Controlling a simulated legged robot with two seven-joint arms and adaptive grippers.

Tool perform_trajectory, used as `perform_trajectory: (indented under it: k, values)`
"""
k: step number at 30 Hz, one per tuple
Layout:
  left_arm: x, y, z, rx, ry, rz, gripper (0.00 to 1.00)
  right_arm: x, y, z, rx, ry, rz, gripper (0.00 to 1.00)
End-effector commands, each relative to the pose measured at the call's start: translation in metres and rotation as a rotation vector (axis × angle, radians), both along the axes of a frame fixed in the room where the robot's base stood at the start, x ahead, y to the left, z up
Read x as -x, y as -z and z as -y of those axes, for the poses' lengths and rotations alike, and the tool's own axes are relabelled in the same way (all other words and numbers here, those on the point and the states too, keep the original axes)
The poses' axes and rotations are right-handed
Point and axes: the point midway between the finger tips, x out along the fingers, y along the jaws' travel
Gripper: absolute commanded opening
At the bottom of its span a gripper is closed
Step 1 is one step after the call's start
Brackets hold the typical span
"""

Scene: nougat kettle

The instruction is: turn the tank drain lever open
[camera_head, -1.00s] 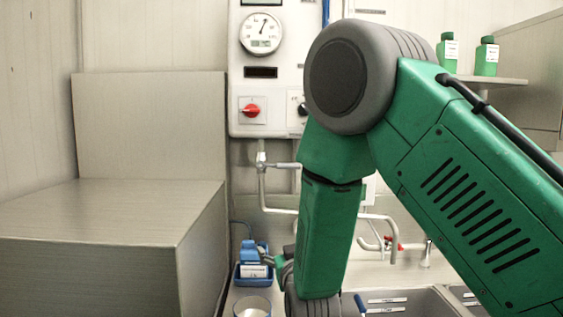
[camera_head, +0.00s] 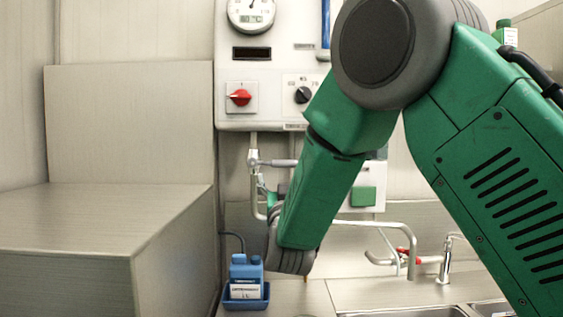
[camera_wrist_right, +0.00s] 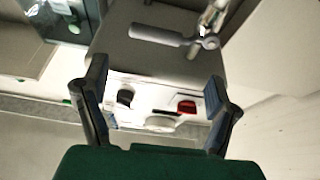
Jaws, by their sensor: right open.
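The grey drain lever (camera_head: 280,163) sticks out level to the right from a metal valve on the pipe under the control box. It also shows in the right wrist view (camera_wrist_right: 158,36), beyond the fingertips, with its round hub at its right end. My right gripper (camera_head: 264,186) is mostly hidden behind my green forearm in the head view and sits just below the lever. In the right wrist view its two dark fingers (camera_wrist_right: 158,75) are spread with nothing between them; the lever is apart from them. My left gripper is not in view.
The control box has a red knob (camera_head: 239,97), a black knob (camera_head: 303,95) and a dial gauge (camera_head: 251,12). A blue bottle (camera_head: 245,266) stands in a blue tray below. A tap with a red handle (camera_head: 406,256) stands right. A large metal block (camera_head: 100,220) fills the left.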

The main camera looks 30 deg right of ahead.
Motion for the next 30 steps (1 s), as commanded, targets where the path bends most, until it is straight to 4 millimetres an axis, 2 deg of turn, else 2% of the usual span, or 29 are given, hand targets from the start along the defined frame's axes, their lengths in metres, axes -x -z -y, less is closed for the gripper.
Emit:
perform_trajectory:
  k: [6, 12, 18, 27, 29, 30]
  values:
    - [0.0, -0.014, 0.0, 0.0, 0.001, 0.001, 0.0, -0.039, -0.019, 0.027, -0.002, 0.001, -0.001, 0.8]
    - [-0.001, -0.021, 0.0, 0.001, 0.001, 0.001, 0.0, -0.064, -0.032, 0.039, 0.0, 0.0, -0.002, 0.8]
    - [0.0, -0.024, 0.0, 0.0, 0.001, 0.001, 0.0, -0.076, -0.038, 0.043, 0.002, 0.0, -0.003, 0.8]
    - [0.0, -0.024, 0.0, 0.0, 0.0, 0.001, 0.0, -0.078, -0.037, 0.047, 0.0, -0.001, -0.002, 0.8]
    - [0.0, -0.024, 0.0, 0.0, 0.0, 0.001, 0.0, -0.078, -0.037, 0.047, 0.0, -0.001, -0.002, 0.59]
    - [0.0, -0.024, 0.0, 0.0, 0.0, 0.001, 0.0, -0.078, -0.037, 0.048, 0.0, -0.001, -0.003, 0.45]
